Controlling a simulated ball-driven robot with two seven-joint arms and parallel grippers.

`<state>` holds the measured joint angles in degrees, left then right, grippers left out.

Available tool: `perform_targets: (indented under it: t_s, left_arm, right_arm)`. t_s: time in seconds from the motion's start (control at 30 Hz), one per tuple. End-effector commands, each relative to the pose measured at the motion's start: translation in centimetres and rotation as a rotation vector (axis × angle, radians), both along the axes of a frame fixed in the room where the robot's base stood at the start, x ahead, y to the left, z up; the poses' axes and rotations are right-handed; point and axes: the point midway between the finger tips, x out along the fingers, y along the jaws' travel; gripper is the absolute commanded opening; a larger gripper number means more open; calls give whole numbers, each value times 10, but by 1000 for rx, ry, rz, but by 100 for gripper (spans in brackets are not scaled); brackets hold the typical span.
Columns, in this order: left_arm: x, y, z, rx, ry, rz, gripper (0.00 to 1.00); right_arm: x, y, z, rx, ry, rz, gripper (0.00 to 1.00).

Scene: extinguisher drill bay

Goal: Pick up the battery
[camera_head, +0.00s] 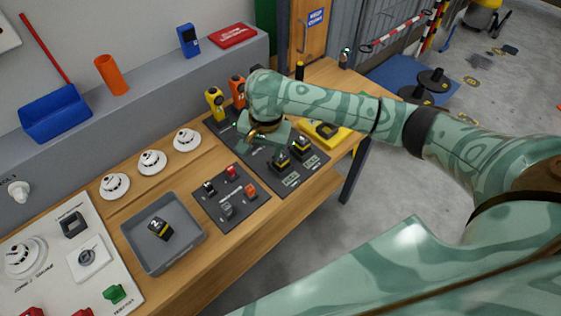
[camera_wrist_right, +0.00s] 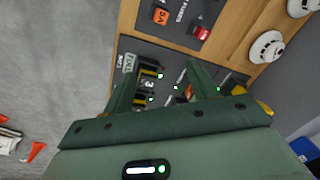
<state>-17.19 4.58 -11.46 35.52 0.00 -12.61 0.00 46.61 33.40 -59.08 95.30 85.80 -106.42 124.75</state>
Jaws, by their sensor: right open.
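A black-and-yellow battery (camera_head: 160,228) marked with a number lies in the grey tray (camera_head: 163,263). Two more black-and-yellow batteries, a nearer one (camera_head: 281,161) and a farther one (camera_head: 301,147), sit in the dark charging panel (camera_head: 309,164) beside small green lights. My right gripper (camera_head: 264,132) is above that panel, left of those two batteries. In the right wrist view it (camera_wrist_right: 162,66) is open and no object is clearly held. A battery marked 3 (camera_wrist_right: 149,84) shows beyond and between the fingers, near the left one. My left gripper is not in view.
A fuse panel (camera_head: 231,197) lies between tray and charger. Yellow (camera_head: 215,102) and orange (camera_head: 238,90) devices stand behind my right gripper. A yellow case (camera_head: 325,131) lies right of the charger. Several white detectors (camera_head: 152,162) line the bench's back.

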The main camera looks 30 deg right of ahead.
Motion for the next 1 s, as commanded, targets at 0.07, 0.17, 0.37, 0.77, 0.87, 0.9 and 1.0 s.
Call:
perform_targets:
  t_s: [0.07,0.17,0.37,0.77,0.87,0.9,1.0]
  left_arm:
    - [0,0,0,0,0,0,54]
    - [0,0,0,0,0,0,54]
    - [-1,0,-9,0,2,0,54]
    - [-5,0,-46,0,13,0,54]
    - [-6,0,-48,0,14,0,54]
    - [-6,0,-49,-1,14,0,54]
    - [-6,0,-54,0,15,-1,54]
  right_arm:
    - [19,-31,21,-26,54,-228,58]
    - [29,-56,39,-37,104,-443,58]
    - [34,-69,32,-39,139,-583,58]
    - [33,-68,-56,-37,136,-578,58]
    - [34,-68,-62,-37,135,-577,58]
    - [34,-68,-63,-37,134,-576,58]
    - [34,-68,-71,-36,135,-576,58]
